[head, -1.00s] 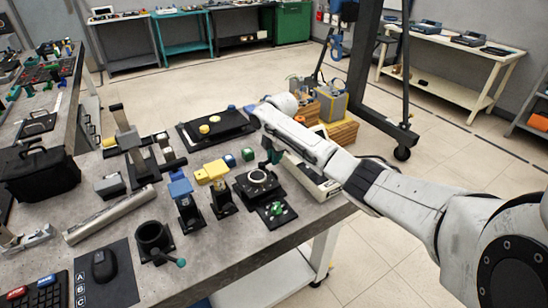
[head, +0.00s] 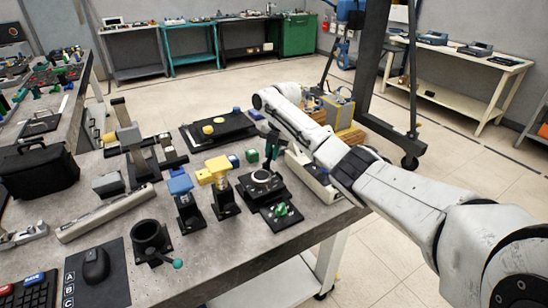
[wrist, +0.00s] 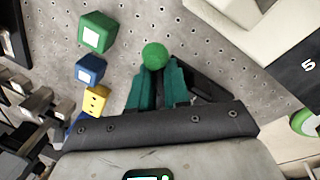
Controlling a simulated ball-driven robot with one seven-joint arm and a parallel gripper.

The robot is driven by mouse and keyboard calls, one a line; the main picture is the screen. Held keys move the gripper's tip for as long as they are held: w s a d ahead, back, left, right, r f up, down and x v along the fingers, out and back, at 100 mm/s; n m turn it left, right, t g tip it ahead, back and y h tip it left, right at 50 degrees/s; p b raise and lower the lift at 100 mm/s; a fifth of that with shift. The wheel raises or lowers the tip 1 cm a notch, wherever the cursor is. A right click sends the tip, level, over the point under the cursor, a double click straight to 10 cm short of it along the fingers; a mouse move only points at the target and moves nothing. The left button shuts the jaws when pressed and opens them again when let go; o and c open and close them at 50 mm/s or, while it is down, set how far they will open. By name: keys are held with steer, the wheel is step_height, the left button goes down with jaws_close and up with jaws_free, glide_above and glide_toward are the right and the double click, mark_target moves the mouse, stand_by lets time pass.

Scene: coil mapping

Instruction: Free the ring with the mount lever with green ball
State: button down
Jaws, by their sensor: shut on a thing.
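The pale ring (head: 261,176) sits in a dark square mount on the grey workbench (head: 215,237) in the head view. My gripper (head: 270,146) is just behind and above the mount, with its green fingers pointing down. In the wrist view a green ball (wrist: 155,56) shows at the tips of my gripper (wrist: 157,76), whose green fingers are closed on it. A dark part shows beside the right finger. The lever's arm is mostly hidden by the fingers, and the ring cannot be made out in the wrist view.
A black plate with a green knob (head: 282,209) lies in front of the mount. A yellow-topped stand (head: 219,172) and a blue-topped stand (head: 181,185) are to its left. A white box (head: 309,172) is at the right.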

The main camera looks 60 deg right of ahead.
steer(key=shift+d+r+n, duration=0.1)
steer(key=shift+d+n, duration=0.15)
steer(key=shift+n, duration=0.05)
stand_by(0.4)
steer(key=c, duration=1.1)
jaws_free()
steer(key=shift+d, duration=0.15)
steer(key=shift+w, duration=0.1)
steer(key=shift+a, duration=0.2)
step_height(320, 180, up, 10)
steer(key=s, duration=0.2)
steer(key=shift+d+r+b, duration=0.25)
steer(key=shift+b, duration=0.15)
